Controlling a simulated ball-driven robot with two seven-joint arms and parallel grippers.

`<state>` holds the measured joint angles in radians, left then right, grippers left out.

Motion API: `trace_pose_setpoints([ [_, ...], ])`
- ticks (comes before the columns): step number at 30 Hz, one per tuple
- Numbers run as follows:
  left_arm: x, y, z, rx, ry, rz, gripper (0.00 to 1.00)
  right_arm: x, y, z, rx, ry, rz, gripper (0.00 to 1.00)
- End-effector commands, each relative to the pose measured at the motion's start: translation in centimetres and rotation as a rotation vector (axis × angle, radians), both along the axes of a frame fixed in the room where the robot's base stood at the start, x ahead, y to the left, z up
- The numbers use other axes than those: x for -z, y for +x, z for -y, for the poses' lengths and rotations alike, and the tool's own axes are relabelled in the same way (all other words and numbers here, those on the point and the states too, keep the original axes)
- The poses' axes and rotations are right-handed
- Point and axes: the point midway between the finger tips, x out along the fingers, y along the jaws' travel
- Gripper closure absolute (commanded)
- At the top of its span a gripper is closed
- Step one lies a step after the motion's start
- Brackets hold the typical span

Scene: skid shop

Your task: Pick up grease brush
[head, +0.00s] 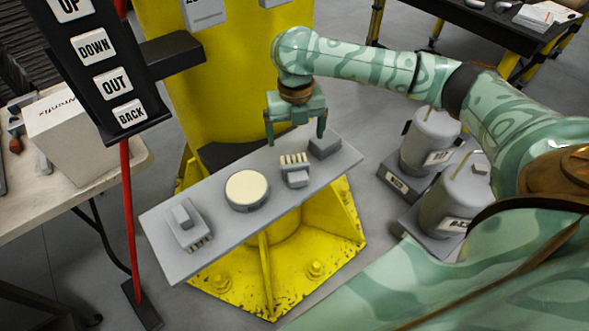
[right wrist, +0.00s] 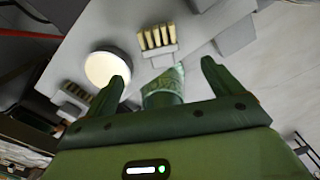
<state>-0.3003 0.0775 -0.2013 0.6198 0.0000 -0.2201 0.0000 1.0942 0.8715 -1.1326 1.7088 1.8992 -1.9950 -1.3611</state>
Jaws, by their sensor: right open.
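A grey block-shaped brush with a row of cream bristles (head: 294,170) lies on the grey shelf (head: 215,225), right of the middle. It also shows in the right wrist view (right wrist: 157,40), just beyond the fingertips. A second, similar bristled grey block (head: 187,226) lies near the shelf's left end. I cannot tell which of the two is the grease brush. My right gripper (head: 296,137) is open and empty, above the shelf's back edge near the first brush, its fingers pointing down. Its fingers also show in the right wrist view (right wrist: 165,75). My left gripper is not in view.
A round tin with a cream top (head: 247,188) stands between the brushes. A grey block (head: 324,143) sits at the shelf's right end. A yellow column (head: 225,80) rises behind. A hanging button panel (head: 100,65) and red cable (head: 131,210) are at left; grey canisters (head: 430,140) stand right.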

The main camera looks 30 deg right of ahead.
Motion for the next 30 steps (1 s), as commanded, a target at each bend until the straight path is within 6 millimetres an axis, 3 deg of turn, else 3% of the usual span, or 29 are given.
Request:
trace_pose_setpoints([
  [1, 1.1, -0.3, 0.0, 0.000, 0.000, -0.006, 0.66, 2.2, -0.1, 0.0, 0.000, -0.001, -0.007, 0.09],
  [7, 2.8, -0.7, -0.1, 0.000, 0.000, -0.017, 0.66, 6.2, 0.0, -0.1, 0.002, 0.001, -0.004, 0.09],
  [15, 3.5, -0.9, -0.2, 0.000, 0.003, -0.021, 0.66, 8.0, 0.0, -0.1, 0.002, 0.002, 0.001, 0.09],
  [24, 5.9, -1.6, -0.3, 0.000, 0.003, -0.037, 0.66, 12.6, 0.0, -0.1, 0.001, 0.001, -0.001, 0.09],
  [30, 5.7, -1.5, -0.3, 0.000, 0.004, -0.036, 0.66, 12.4, 0.0, 0.0, 0.001, 0.000, 0.003, 0.09],
])
